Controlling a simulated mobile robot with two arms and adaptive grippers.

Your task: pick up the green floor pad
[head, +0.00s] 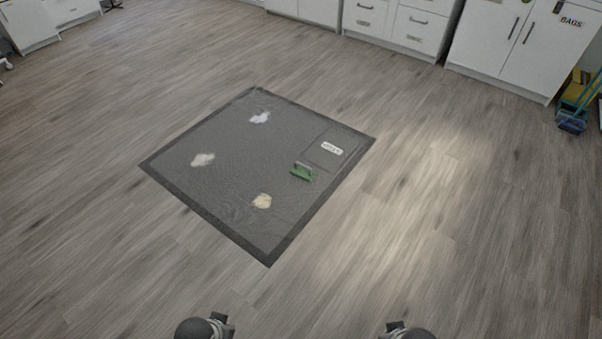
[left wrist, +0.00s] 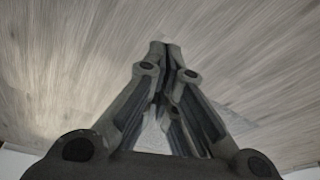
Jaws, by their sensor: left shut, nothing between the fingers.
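The pad does not show in that view. In the head view only dark rounded parts of my two arms show at the bottom edge, well short of the mat. The fingers of my right gripper are not seen.
Several pale patches lie on the mat, one white (head: 260,118), one whitish (head: 203,159) and one cream (head: 262,201). White cabinets (head: 400,25) line the back. The wood floor around the mat is clear.

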